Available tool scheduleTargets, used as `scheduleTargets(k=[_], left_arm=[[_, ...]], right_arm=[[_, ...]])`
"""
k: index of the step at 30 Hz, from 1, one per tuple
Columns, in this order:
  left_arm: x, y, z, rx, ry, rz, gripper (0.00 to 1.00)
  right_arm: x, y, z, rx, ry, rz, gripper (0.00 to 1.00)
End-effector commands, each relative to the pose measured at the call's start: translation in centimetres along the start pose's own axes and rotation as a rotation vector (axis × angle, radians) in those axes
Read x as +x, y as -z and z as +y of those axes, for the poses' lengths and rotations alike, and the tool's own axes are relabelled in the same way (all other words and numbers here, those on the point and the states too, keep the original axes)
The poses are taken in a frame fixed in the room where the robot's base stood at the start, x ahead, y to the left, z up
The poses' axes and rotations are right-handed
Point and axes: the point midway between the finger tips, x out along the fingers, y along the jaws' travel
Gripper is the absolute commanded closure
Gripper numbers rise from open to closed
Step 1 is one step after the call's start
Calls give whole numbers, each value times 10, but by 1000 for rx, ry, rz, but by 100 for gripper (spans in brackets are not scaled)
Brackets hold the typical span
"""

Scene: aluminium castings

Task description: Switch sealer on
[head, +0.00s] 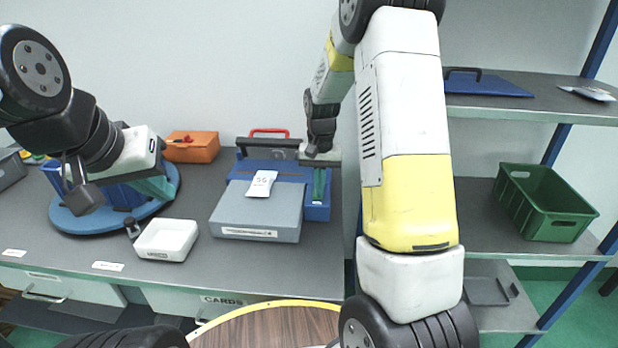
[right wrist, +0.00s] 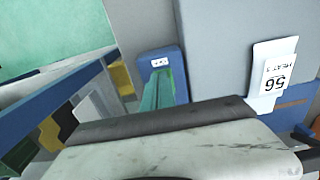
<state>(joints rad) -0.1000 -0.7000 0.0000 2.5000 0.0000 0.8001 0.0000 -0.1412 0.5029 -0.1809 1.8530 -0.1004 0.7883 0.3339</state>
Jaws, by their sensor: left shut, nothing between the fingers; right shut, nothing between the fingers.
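The sealer is a blue machine with a grey slab (head: 258,207) in front and a dark bar with a red handle (head: 268,131) at the back. A blue housing (head: 317,211) on its right side carries a green strip and a small white-marked switch, which also shows in the right wrist view (right wrist: 160,62). My right gripper (head: 318,152) is shut and empty above the back right of the sealer, behind the switch; its fingertips are hard to make out. My left gripper (head: 84,198) is shut and empty above the blue round stand, far left of the sealer.
A white tag marked 56 (head: 262,183) lies on the slab. A white tray (head: 167,240), a blue round stand (head: 75,220) and an orange box (head: 192,147) are to the left. A shelf with a green crate (head: 545,205) stands right. Bare grey bench lies before the sealer.

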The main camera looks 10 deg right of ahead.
Motion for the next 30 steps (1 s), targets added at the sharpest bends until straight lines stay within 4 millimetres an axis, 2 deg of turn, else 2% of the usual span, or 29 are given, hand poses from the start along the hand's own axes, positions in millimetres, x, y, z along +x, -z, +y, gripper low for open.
scheduleTargets(k=[1, 6, 17, 20, 23, 30], left_arm=[[0, 0, 0, 0, 0, 0, 100], [0, 0, 0, 0, 0, 0, 100], [0, 0, 0, 0, 0, 0, 100], [0, 0, 0, 0, 0, 0, 100], [0, 0, 0, 0, 0, 0, 100], [0, 0, 0, 0, 0, 0, 100]], right_arm=[[9, -1, 1, 1, -5, -13, 100], [7, 6, 1, 1, -4, -7, 100], [1, 9, 3, 2, -5, -2, 100], [-10, 8, 5, 2, -5, -3, 100], [-30, 5, 7, 2, -3, -6, 100], [-89, 3, 8, 0, -2, -8, 100]])
